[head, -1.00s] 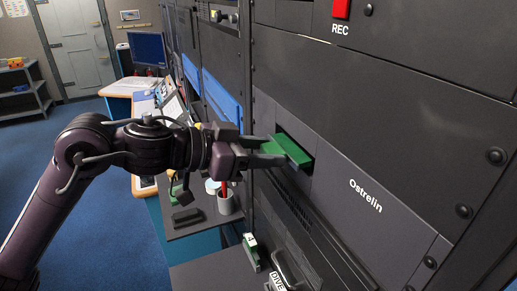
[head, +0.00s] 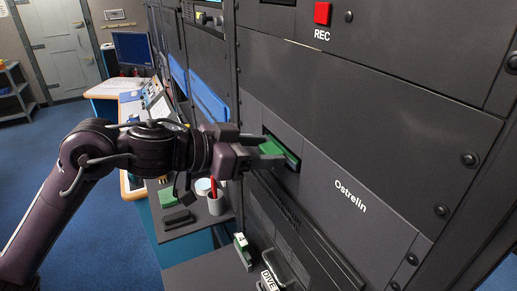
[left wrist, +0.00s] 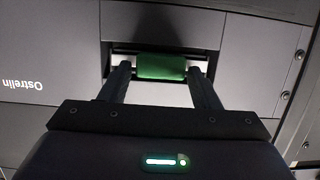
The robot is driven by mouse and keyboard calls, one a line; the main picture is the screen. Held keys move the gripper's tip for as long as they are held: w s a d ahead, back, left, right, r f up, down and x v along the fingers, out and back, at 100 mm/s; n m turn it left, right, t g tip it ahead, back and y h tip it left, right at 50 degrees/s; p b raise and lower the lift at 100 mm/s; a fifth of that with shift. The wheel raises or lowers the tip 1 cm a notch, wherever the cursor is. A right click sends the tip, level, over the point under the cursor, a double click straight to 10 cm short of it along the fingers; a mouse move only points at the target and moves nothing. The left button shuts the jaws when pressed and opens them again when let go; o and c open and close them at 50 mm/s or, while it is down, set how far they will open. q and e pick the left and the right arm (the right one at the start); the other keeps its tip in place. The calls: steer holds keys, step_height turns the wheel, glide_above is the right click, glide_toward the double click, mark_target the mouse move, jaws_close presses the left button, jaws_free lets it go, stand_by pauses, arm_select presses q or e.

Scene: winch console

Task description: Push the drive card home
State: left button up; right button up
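The green drive card (head: 272,147) sits partly inside a dark slot (head: 293,164) in the grey panel marked Ostrelin (head: 345,194). Its outer end sticks out. In the left wrist view the card (left wrist: 162,67) is a green block in the slot opening, between the two fingertips. The card's inner end is hidden in the slot. My right gripper is out of view.
A red REC button (head: 322,13) is high on the rack. Below the gripper, a ledge holds a cup (head: 217,204) with a red item, a green block (head: 163,196) and a black block (head: 178,219).

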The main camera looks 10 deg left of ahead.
arm_select(q)
steer(key=shift+o, duration=1.3)
steer(key=shift+f, duration=0.1)
steer(key=shift+s+a, duration=0.1)
steer(key=b+v, duration=0.3)
steer(key=v, duration=0.4)
steer(key=shift+s+a+r+b, duration=0.15)
steer(key=shift+s+r+b, duration=0.05)
steer(key=shift+b, duration=0.1)
